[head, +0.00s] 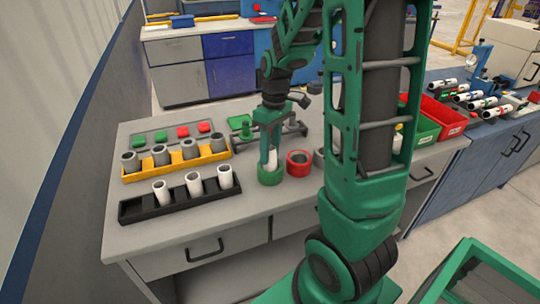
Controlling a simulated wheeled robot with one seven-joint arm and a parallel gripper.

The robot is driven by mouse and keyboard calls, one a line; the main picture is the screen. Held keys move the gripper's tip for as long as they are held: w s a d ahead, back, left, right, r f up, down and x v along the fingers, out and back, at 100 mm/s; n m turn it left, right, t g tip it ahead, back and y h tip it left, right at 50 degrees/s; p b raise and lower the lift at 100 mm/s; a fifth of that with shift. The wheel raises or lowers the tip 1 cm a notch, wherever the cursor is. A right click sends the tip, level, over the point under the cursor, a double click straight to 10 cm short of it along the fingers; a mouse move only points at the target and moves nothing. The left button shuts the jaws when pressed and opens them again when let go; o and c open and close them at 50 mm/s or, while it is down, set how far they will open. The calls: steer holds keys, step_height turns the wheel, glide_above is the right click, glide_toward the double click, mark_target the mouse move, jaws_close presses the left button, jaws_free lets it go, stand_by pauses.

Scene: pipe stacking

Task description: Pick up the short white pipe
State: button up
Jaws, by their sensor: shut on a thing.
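My gripper (268,150) points down over the front middle of the grey table and is shut on a short white pipe (272,161). The pipe is upright, partly hidden by the fingers. Its lower end is at the green ring (270,177); I cannot tell whether it is inside the ring or just above it. Three more white pipes stand in the black rack (150,210) at the left; one of them is the middle pipe (194,184).
A red ring (299,164) stands close right of the green ring. A yellow rack (165,172) holds several grey pipes. The table's front left is clear.

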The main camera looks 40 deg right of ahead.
steer(key=shift+r, duration=0.1)
step_height(320, 180, up, 4)
steer(key=s+a+r, duration=0.3)
steer(key=a+r, duration=0.3)
steer(key=a, duration=0.5)
steer(key=shift+a+r, duration=0.2)
steer(key=shift+r, duration=0.2)
